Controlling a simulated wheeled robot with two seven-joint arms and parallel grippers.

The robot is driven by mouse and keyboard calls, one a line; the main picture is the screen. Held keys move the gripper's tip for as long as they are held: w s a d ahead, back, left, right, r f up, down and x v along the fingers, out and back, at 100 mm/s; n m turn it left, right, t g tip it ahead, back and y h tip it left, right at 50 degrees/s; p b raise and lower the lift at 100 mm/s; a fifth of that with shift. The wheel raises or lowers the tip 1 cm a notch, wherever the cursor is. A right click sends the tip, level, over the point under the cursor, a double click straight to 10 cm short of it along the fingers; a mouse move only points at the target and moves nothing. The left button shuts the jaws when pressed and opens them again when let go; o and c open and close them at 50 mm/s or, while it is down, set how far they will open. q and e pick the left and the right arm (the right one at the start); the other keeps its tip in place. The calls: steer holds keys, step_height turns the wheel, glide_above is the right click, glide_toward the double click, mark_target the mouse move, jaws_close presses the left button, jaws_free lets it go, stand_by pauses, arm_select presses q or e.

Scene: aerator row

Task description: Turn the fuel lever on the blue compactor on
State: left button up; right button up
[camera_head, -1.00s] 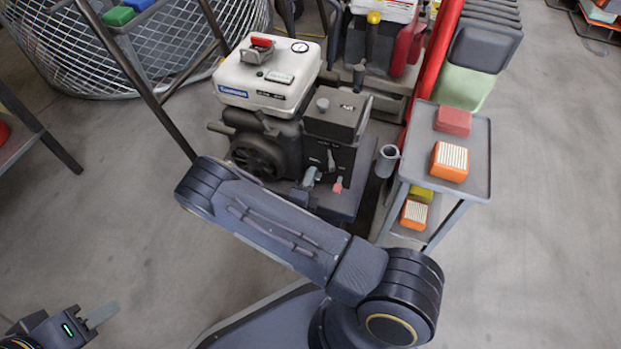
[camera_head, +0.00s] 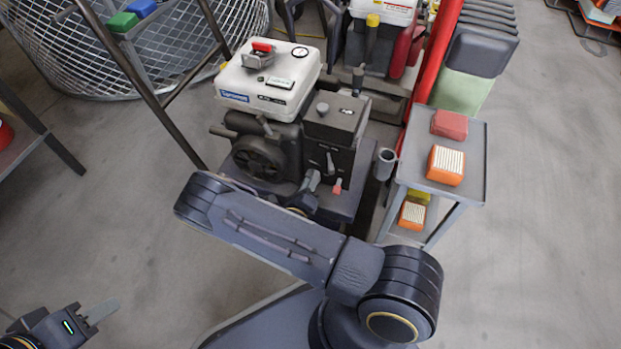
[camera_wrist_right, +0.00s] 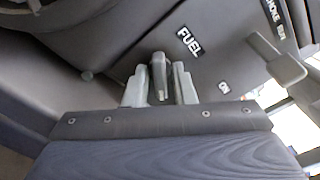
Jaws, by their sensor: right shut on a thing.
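The compactor, with a white tank (camera_head: 268,82) bearing a blue label and a dark engine body (camera_head: 330,125), stands in the middle of the head view. In the right wrist view the fuel lever (camera_wrist_right: 158,75) is a grey handle beside the word FUEL on a dark panel (camera_wrist_right: 215,55). The word ON stands to its right. My right gripper (camera_wrist_right: 160,92) is shut on the lever, one finger on each side; in the head view it is mostly hidden behind my right arm.
Another grey lever (camera_wrist_right: 280,62) stands right of the ON mark. A red-tipped lever (camera_head: 338,186) is on the compactor's front. A grey cart (camera_head: 475,180) with red and orange blocks stands close at the right. Open floor (camera_head: 545,220) lies further right.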

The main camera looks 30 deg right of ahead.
steer(key=m+p, duration=0.1)
steer(key=m, duration=0.4)
steer(key=shift+m, duration=0.3)
steer(key=m+p, duration=0.1)
steer(key=m, duration=0.3)
steer(key=shift+m+p, duration=0.35)
steer(key=shift+m, duration=0.05)
steer(key=shift+f, duration=0.1)
steer(key=o, duration=0.7)
steer(key=shift+s+a, duration=0.1)
steer(key=shift+s+a, duration=0.2)
steer(key=shift+a, duration=0.1)
steer(key=p+v, duration=0.2)
steer(key=v, duration=0.5)
